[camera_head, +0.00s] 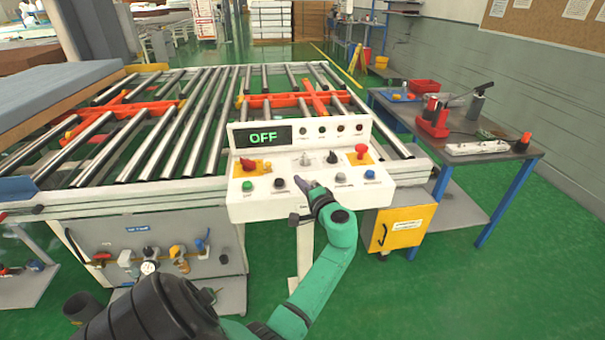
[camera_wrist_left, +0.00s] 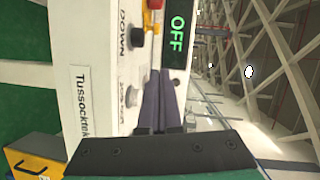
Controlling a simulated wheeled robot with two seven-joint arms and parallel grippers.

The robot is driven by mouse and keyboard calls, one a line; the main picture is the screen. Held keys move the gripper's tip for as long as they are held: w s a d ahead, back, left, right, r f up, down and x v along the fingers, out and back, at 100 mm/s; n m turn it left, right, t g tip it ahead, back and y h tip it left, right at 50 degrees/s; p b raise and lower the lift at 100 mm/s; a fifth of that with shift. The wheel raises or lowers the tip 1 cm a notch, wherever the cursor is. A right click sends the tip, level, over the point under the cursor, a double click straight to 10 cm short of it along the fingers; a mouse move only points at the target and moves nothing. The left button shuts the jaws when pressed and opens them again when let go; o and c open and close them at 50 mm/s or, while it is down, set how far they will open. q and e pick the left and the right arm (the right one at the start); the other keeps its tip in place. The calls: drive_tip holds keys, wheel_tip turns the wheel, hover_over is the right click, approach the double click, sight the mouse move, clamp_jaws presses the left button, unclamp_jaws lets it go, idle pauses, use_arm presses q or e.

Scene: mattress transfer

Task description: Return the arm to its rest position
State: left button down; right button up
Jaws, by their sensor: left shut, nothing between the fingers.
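The white control panel (camera_head: 236,208) stands at the front of the roller conveyor, and its display (camera_head: 263,136) reads OFF in green. My left gripper (camera_head: 300,183) is at the lower middle of the panel front, close to the row of buttons. In the left wrist view its dark fingers (camera_wrist_left: 160,78) are shut together with nothing between them. They lie in front of the panel face (camera_wrist_left: 100,60), near the knobs; I cannot tell whether they touch it. My green left arm reaches up to the panel from the bottom of the head view. My right gripper is not in view.
The roller conveyor (camera_head: 200,100) with orange parts fills the space behind the panel. A blue-grey mattress (camera_head: 55,88) lies at the left. A workbench (camera_head: 515,152) with tools stands at the right. A yellow box (camera_head: 405,228) is below the panel. Green floor is open at lower right.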

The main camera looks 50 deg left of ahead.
use_arm(q)
drive_tip(key=s+d+f+n+h, duration=0.2)
drive_tip(key=s+d+f+h, duration=0.45)
drive_tip(key=s+f, duration=0.3)
drive_tip(key=s+d+f+m+g+h, duration=0.1)
drive_tip(key=s+d+f+h, duration=0.1)
drive_tip(key=s+d+h, duration=0.45)
drive_tip(key=s+d+f+m+g+h, duration=0.1)
drive_tip(key=s+d+f+h, duration=0.15)
drive_tip(key=d, duration=0.65)
wheel_tip(320, 180, down, 23)
drive_tip(key=s+d+g, duration=0.1)
drive_tip(key=s, duration=0.1)
drive_tip(key=s+a+f+g, duration=0.1)
drive_tip(key=s+a+f, duration=0.2)
drive_tip(key=s+f, duration=1.1)
drive_tip(key=s, duration=0.3)
drive_tip(key=shift+f, duration=0.4)
